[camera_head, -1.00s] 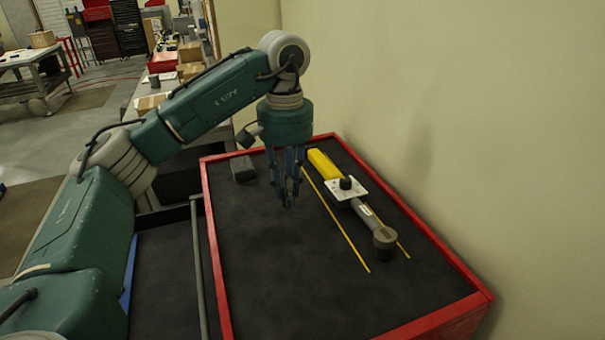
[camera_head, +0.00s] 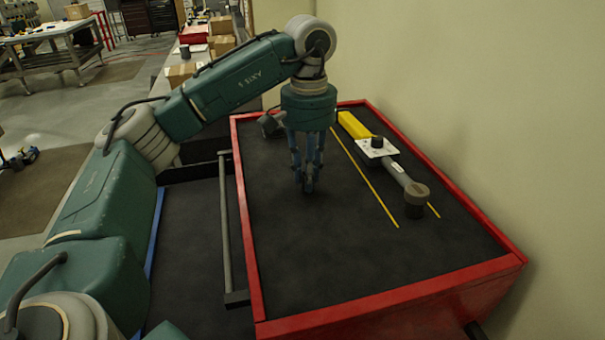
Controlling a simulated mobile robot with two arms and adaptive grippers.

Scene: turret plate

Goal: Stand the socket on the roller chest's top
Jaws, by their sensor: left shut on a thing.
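My left gripper (camera_head: 308,187) points straight down over the middle-left of the roller chest's dark top (camera_head: 330,255), which has a red rim. Its fingers are closed on a small dark thing that I take to be the socket; the fingers hide most of it. Whether it touches the top I cannot tell. My right gripper is out of view.
A grey block (camera_head: 270,123) sits behind. The front is clear.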

